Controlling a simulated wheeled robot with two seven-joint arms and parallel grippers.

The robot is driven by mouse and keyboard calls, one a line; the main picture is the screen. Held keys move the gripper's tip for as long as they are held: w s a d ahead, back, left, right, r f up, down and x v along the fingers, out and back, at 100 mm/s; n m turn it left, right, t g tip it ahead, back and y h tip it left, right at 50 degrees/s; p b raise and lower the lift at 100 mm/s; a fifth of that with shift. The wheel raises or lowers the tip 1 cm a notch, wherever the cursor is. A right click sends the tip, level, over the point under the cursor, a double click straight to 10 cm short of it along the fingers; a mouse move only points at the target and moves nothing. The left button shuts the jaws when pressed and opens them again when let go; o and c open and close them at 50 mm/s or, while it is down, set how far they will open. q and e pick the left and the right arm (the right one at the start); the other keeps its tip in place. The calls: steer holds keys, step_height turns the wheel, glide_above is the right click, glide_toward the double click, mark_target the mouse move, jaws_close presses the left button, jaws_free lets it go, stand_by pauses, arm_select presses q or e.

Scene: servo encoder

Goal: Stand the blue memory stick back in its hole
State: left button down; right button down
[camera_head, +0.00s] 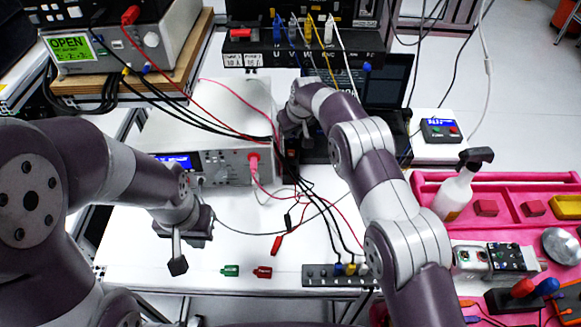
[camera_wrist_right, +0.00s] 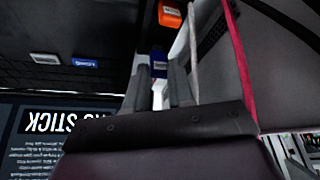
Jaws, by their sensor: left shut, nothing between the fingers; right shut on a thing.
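My right gripper (camera_wrist_right: 162,82) is shut on a small blue block, which looks like the blue memory stick (camera_wrist_right: 158,62), in the right wrist view. The stick shows just past the fingertips. I cannot make out the hole for the stick. My left gripper (camera_head: 178,264) is shut and empty above the front left of the white table.
An orange block (camera_wrist_right: 170,17) is close beyond the stick. A blue label (camera_wrist_right: 85,63) and a white label (camera_wrist_right: 44,58) are on a dark surface. The white instrument (camera_head: 225,130) and several cables crowd the left of my right arm. A pink tray (camera_head: 510,185) is at right.

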stand_by(0.4)
steer(key=shift+f+b, duration=0.7)
steer(key=shift+f, duration=0.4)
steer(key=c, duration=0.9)
jaws_free()
steer(key=b+v, duration=0.2)
steer(key=v, duration=1)
steer(key=shift+s+r, duration=0.1)
steer(key=shift+r, duration=0.25)
